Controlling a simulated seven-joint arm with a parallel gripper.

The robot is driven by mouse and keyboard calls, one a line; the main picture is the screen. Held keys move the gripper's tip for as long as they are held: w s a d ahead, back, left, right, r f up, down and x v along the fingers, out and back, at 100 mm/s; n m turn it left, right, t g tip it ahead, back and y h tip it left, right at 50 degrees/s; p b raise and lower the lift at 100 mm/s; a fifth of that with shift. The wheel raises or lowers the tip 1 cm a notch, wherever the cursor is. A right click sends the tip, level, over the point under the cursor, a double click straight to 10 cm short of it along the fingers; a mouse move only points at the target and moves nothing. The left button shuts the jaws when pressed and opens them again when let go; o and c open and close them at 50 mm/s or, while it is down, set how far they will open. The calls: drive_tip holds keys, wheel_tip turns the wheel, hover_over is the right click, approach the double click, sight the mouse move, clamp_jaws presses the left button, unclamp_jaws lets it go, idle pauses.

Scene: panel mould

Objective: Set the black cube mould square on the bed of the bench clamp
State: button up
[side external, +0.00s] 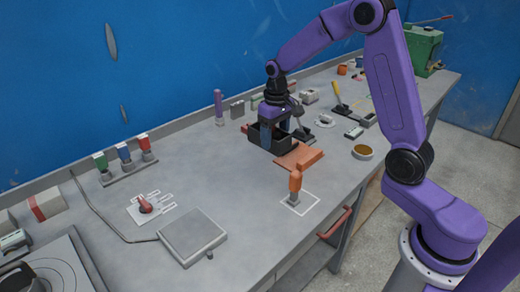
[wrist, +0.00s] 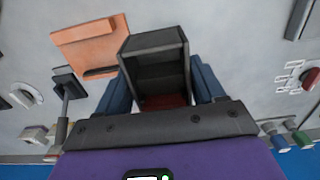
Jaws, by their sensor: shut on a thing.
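The black cube mould (wrist: 155,60) is an open dark box between the blue fingers of my gripper (wrist: 165,92) in the wrist view. In the side external view the mould (side external: 272,143) is at mid-bench, with my gripper (side external: 277,132) shut on it from above. Whether its underside touches the bench is unclear. A dark base with a grey lever (side external: 303,133), perhaps the bench clamp, stands just right of the mould; it also shows at left in the wrist view (wrist: 66,84). I cannot be sure which piece is the clamp bed.
An orange plate (side external: 292,160) lies close in front of the mould. An orange-handled tool (side external: 295,187) stands in a white outline nearer the front edge. A brown-filled bowl (side external: 362,152) is to the right.

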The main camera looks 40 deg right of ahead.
drive_tip(key=w, duration=0.1)
drive_tip(key=w+f, duration=0.1)
drive_tip(key=w, duration=0.1)
drive_tip(key=w+f, duration=0.1)
drive_tip(key=shift+w+d+f, duration=0.1)
drive_tip(key=shift+w+d, duration=0.05)
drive_tip(key=shift+w, duration=0.15)
drive_tip(key=w+f, duration=0.2)
drive_tip(key=f, duration=0.1)
drive_tip(key=w+f, duration=0.2)
drive_tip(key=w, duration=0.1)
drive_tip(key=shift+w+d+f, duration=0.1)
drive_tip(key=shift+d+f, duration=0.1)
drive_tip(key=shift+f, duration=0.2)
drive_tip(key=shift+w+f, duration=0.15)
drive_tip(key=shift+f, duration=1.45)
drive_tip(key=shift+f, duration=0.2)
drive_tip(key=o, duration=1.2)
drive_tip(key=shift+c, duration=0.2)
